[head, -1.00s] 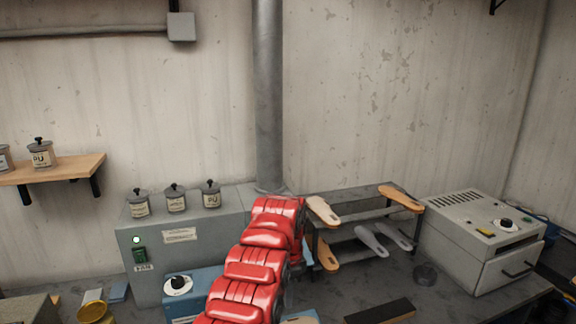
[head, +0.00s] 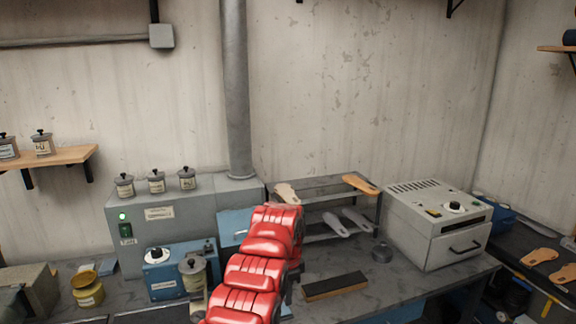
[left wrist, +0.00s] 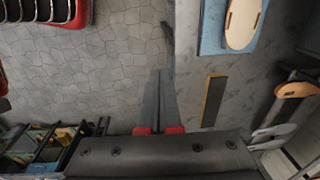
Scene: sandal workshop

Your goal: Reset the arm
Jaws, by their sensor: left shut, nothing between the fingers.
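My red left arm rises from the bottom of the head view and stands in front of the bench; its gripper is hidden there. In the left wrist view my left gripper (left wrist: 160,80) points away from the camera with its two dark fingers together and nothing between them. Below the fingers is the stone-patterned floor (left wrist: 85,60), with the grey bench top (left wrist: 193,75) just to the right. My right gripper is in neither view.
A dark bar (head: 335,286) lies on the bench beside my arm. A shoe rack (head: 330,187) with soles and a grey oven-like box (head: 435,225) stand right. A blue machine (head: 165,282) and pots stand left. A pale sole on a blue plate (left wrist: 215,38) lies nearby.

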